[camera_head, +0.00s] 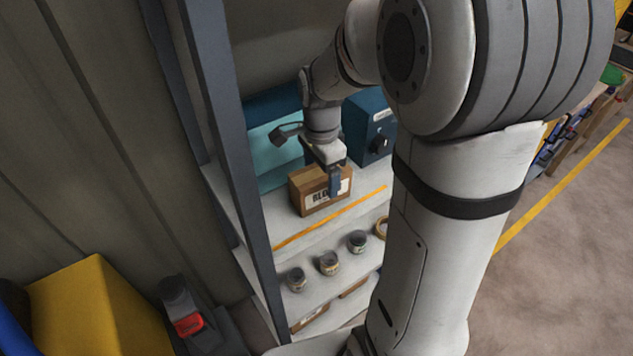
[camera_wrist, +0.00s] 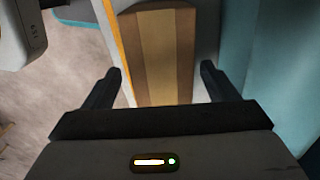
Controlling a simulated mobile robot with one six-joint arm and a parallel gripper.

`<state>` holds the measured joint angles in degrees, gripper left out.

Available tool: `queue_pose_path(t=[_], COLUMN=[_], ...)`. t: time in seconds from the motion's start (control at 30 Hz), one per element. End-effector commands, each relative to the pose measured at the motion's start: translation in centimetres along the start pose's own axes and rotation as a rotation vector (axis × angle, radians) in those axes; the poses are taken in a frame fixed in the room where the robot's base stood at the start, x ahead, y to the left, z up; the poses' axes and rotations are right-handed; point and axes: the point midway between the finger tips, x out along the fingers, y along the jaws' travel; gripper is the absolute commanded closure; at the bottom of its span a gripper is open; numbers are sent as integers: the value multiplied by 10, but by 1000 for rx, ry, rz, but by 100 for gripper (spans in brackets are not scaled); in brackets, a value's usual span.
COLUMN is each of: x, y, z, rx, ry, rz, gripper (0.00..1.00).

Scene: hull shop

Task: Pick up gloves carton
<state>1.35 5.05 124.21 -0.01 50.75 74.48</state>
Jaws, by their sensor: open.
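A brown cardboard carton (camera_head: 305,191) with a tan tape strip stands on the upper shelf in the head view. Its front has a white label, partly hidden by a finger; the letters I can see look like "BL", so I cannot confirm that it is the gloves carton. My gripper (camera_head: 333,180) is over the carton, pointing down, with one finger in front of its face. In the wrist view, the carton top (camera_wrist: 165,50) lies between the two spread fingers of my gripper (camera_wrist: 162,78), with a gap on each side. The jaws are open and hold nothing.
A teal bin (camera_head: 275,150) and a blue box with a dark knob (camera_head: 378,143) stand behind the carton. Several small jars (camera_head: 329,263) sit on the shelf below. A grey rack post (camera_head: 235,150) rises at left. An orange strip (camera_head: 330,218) marks the shelf's front.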

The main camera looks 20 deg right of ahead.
Motion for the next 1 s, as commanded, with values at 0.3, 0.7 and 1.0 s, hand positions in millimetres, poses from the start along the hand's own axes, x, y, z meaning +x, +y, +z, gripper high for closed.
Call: queue_pose_path(t=[0.3,0.7,1.0], x=[29,29,29], y=[0,0,1], z=[0,-1,-1], rx=[0,0,1], ry=[0,0,0], rz=[0,0,0], gripper=[20,40,64])
